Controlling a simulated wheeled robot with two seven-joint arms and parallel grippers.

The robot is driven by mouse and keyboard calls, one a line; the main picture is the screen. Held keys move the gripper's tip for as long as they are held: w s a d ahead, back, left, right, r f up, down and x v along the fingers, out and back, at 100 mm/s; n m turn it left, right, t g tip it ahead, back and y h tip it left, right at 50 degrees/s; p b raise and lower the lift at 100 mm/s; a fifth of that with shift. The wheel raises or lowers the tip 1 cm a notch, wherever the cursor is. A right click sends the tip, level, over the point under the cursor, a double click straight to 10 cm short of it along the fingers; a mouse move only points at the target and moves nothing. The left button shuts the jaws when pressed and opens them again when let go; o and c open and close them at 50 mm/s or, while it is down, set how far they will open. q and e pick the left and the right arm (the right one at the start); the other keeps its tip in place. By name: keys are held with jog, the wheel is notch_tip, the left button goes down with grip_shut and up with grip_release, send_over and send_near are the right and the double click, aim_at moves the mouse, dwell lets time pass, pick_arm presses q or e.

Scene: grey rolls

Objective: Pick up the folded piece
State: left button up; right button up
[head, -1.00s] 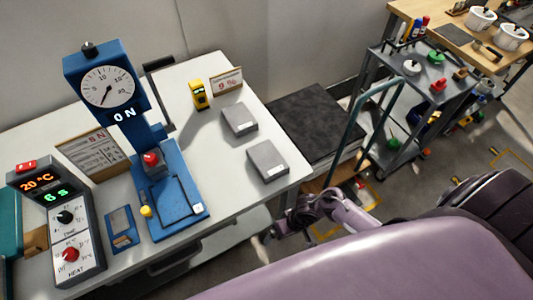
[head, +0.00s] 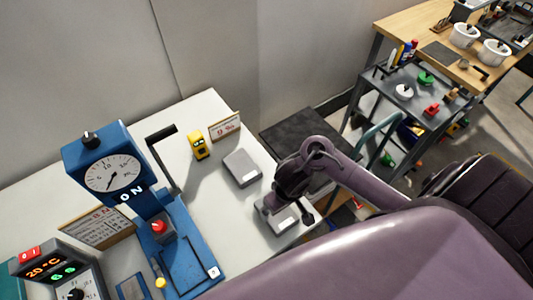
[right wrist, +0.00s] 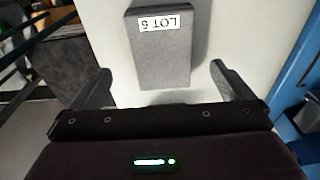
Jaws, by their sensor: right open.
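Two flat grey rectangular pieces lie on the white table. The farther piece (head: 242,168) is uncovered. The nearer piece (head: 285,222), at the table's right edge, is partly hidden by my right gripper (head: 284,210), which is above it. In the right wrist view a grey piece (right wrist: 160,50) with a white "LOT 6" label lies ahead of my right gripper (right wrist: 160,72). Its two fingers are spread wide, one toward each side of the piece, with nothing held. I cannot tell which piece is the folded one. My left gripper is not in view.
A blue press with a dial (head: 110,172) and a control box (head: 62,272) stand at left. A yellow device (head: 199,145) and a small sign (head: 225,126) stand behind the pieces. A dark-topped stand (head: 300,128) and a tool cart (head: 420,90) are to the right.

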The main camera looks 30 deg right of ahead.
jog(key=shift+w+f+b, duration=0.3)
jog(key=shift+f+b, duration=0.15)
jog(key=shift+f, duration=0.05)
jog(key=f+b, duration=0.1)
jog(key=f, duration=0.1)
jog(key=f+b, duration=0.1)
jog(key=f, duration=0.1)
jog(key=shift+w+a, duration=0.15)
jog(key=shift+w, duration=0.05)
jog(key=shift+w+f+b, duration=0.2)
jog(key=shift+f+b, duration=0.1)
jog(key=shift+f, duration=0.2)
jog(key=shift+w+f+b, duration=0.15)
jog(key=shift+f+b, duration=0.1)
jog(key=shift+f, duration=0.4)
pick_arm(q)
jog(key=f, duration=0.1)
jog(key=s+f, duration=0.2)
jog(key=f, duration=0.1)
pick_arm(e)
jog(key=c, duration=1)
